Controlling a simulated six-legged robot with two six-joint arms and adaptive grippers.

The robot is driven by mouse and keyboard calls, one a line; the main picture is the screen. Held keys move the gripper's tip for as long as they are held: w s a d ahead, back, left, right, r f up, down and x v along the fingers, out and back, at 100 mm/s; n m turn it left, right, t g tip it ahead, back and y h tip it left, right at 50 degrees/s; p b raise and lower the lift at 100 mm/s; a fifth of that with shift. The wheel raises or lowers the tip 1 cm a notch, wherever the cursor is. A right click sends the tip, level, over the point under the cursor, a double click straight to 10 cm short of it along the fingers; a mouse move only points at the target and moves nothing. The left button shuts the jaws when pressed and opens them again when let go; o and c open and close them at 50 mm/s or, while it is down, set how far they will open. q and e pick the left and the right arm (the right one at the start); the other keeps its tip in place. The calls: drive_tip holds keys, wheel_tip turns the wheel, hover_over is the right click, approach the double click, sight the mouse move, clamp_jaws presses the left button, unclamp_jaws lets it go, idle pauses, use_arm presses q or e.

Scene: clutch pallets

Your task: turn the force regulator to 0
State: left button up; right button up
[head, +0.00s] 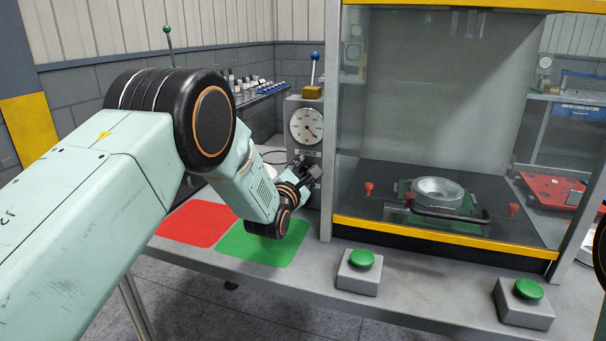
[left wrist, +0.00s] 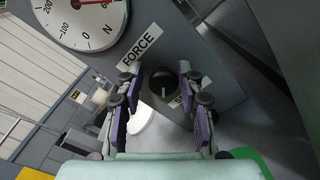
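The force regulator is a round black knob (left wrist: 164,84) with a pale mark, on a grey panel below a FORCE label (left wrist: 139,47) in the left wrist view. A white gauge (left wrist: 84,18) with a red needle is above the label; it also shows in the head view (head: 307,126). My left gripper (left wrist: 157,76) is open, with one finger on each side of the knob and a visible gap to each. I cannot tell how deep the knob sits between them. In the head view my left gripper (head: 309,170) is at the panel below the gauge and hides the knob.
A glass-sided press cabinet (head: 440,120) stands right of the panel, with a metal ring part (head: 437,190) inside. Red (head: 200,223) and green (head: 264,242) mats lie below my arm. Two green buttons (head: 361,259) (head: 529,289) stand on the front edge.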

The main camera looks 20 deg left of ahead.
use_arm(q)
drive_tip(key=shift+o, duration=1.1)
drive_tip(key=shift+f, duration=0.15)
drive_tip(key=shift+s+a, duration=0.1)
drive_tip(key=shift+s, duration=0.05)
drive_tip(key=shift+s+f, duration=0.15)
drive_tip(key=shift+s, duration=0.25)
drive_tip(key=s, duration=1.1)
drive_tip(key=shift+a, duration=0.2)
drive_tip(key=shift+s, duration=0.15)
